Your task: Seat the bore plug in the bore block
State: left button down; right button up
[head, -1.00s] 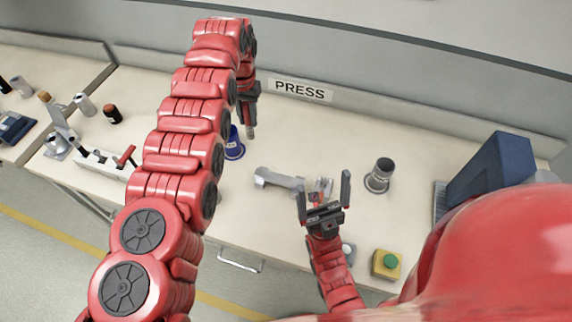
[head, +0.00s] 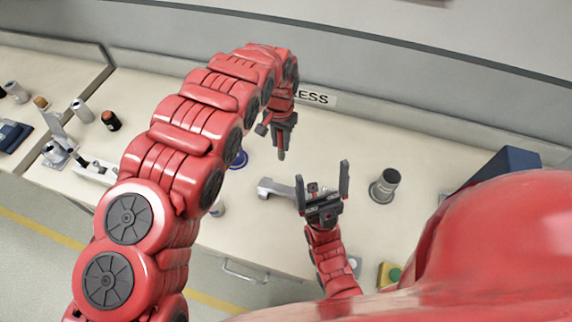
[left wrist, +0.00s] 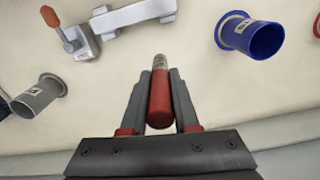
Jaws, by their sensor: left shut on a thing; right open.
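My left gripper (head: 282,150) is shut on the bore plug, a rod with a red handle (left wrist: 160,98) and a grey tip pointing away from the jaws in the left wrist view. The plug is held above the bench, clear of other things. A long grey piece (head: 275,188) lies on the bench below and in front; it also shows in the left wrist view (left wrist: 135,15). It may be the bore block, but I see no clear bore in it. My right gripper (head: 322,185) is open and empty, just right of this piece, partly hiding its right end.
A grey flanged cup (head: 384,186) stands right of my right gripper. A blue flanged cup (left wrist: 255,38) stands on the other side, mostly behind my left arm in the head view. Bare bench lies beneath the plug.

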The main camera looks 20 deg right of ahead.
aim_at(282, 159)
pick_arm(q)
jog(key=f, duration=0.1)
jog(key=f+p, duration=0.1)
jog(key=f, duration=0.2)
jog(key=shift+s+f+p, duration=0.25)
jog(key=shift+f+p, duration=0.1)
jog(key=shift+w+f, duration=0.15)
jog(key=shift+f, duration=0.2)
jog(key=shift+f+p, duration=0.3)
jog(key=shift+f, duration=0.15)
notch_tip(282, 159, down, 2)
jog(key=shift+d+b, duration=0.1)
jog(key=shift+b, duration=0.2)
jog(key=shift+f, duration=0.4)
